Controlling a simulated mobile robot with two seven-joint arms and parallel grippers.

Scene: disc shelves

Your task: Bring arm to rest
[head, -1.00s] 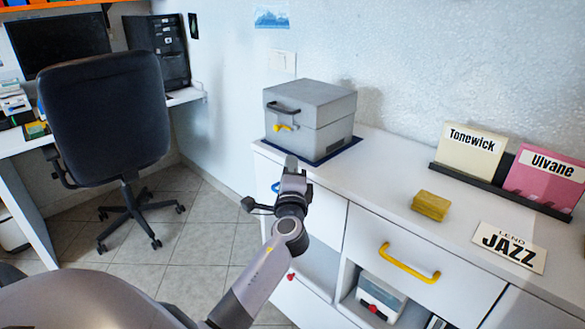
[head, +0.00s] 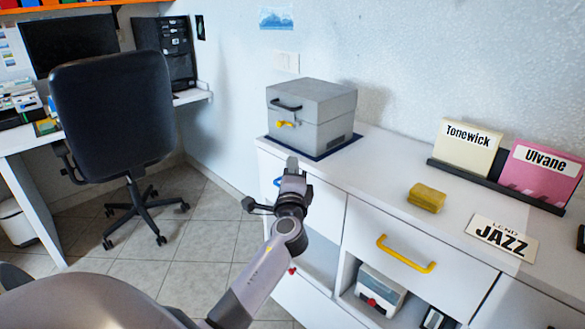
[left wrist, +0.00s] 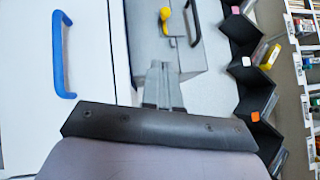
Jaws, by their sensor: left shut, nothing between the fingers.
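My left gripper (head: 291,165) is shut and empty in the head view, in front of the white cabinet (head: 392,162) and below the grey box (head: 312,105). In the left wrist view the fingers of my left gripper (left wrist: 158,75) are together, pointing toward the grey box (left wrist: 200,48). I cannot tell whether they are clear of it by much. The left forearm rises from the bottom of the head view. My right gripper is not in view.
The grey box, with a black handle and yellow latch, sits on a dark blue mat (head: 349,141). A yellow block (head: 427,197), a JAZZ card (head: 502,238) and a rack of Tonewick and Ulvane sleeves share the cabinet top. An office chair (head: 115,115) stands left, with floor between.

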